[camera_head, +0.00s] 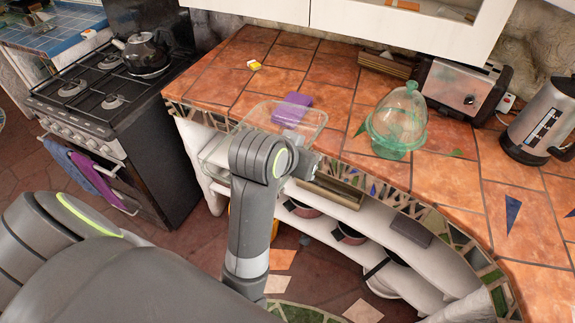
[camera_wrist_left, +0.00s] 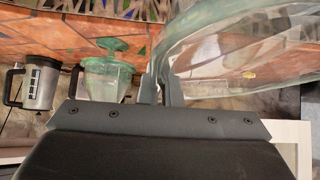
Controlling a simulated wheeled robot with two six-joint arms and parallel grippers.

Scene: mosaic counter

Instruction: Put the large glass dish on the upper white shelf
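The large glass dish (camera_head: 258,114) is clear and held at the counter's front edge, partly overlapping it in the head view. Its near side is partly hidden behind my left arm. In the left wrist view the dish (camera_wrist_left: 235,50) fills the upper right, with its rim between the two fingers. My left gripper (camera_wrist_left: 160,88) is shut on that rim; in the head view its fingers are mostly hidden behind the wrist. The upper white shelf (camera_head: 372,218) runs below the counter, to the right of my wrist. My right gripper is not in view.
A wooden tray (camera_head: 330,192) and a dark flat block (camera_head: 410,230) lie on the shelf, with bare space between. Bowls (camera_head: 350,234) stand beneath. On the counter are a purple item (camera_head: 291,110), a green glass jar (camera_head: 400,120), a toaster (camera_head: 463,90) and a kettle (camera_head: 540,120).

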